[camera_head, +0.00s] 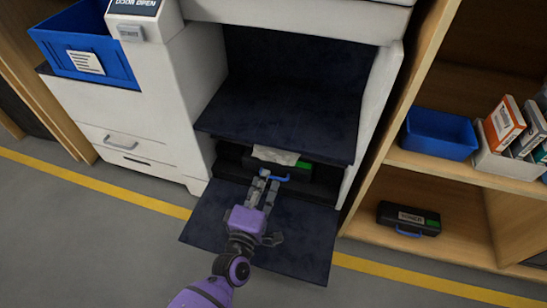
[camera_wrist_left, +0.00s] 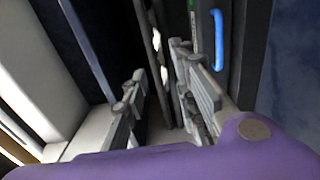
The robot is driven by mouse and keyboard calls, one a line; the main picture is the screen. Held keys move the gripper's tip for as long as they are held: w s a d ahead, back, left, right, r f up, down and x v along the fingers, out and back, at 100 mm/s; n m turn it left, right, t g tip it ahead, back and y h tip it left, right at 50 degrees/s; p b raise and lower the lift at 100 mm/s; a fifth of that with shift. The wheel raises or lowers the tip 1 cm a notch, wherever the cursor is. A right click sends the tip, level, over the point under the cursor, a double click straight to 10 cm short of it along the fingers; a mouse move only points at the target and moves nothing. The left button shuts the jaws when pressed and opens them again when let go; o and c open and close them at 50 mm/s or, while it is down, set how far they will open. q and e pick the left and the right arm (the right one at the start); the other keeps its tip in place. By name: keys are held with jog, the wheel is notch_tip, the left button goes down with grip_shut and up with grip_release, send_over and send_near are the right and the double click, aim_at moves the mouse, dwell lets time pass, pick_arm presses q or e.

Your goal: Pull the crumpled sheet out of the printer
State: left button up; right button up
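The printer (camera_head: 160,85) stands with its front open and a dark flap (camera_head: 205,215) folded down. A pale crumpled sheet (camera_head: 275,155) sticks out inside the opening, above a black cartridge (camera_head: 318,180) with a green label and a blue handle (camera_head: 274,178). My left gripper (camera_head: 264,183) reaches over the flap, its fingertips close to the blue handle. In the left wrist view my left gripper (camera_wrist_left: 155,92) has its fingers apart with nothing held between them. The blue handle (camera_wrist_left: 217,40) shows there just right of the fingers. My right gripper is not in view.
A dark upper panel (camera_head: 280,120) hangs over the opening. To the right, a wooden shelf (camera_head: 400,160) holds a blue bin (camera_head: 440,134), boxes (camera_head: 503,124) and another black cartridge (camera_head: 408,218). A blue tray (camera_head: 85,40) sits at upper left. A yellow line (camera_head: 95,183) crosses the open floor.

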aim_at(272, 161)
pick_arm(q)
jog(key=b+x, duration=0.2)
jog(key=x, duration=0.6)
jog(key=shift+f, duration=0.1)
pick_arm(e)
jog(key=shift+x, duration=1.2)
pick_arm(q)
jog(key=shift+c, duration=0.3)
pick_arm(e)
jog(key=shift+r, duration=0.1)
pick_arm(q)
jog(key=c, duration=0.4)
grip_shut()
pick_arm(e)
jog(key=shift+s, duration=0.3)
pick_arm(q)
jog(key=shift+s, duration=0.1)
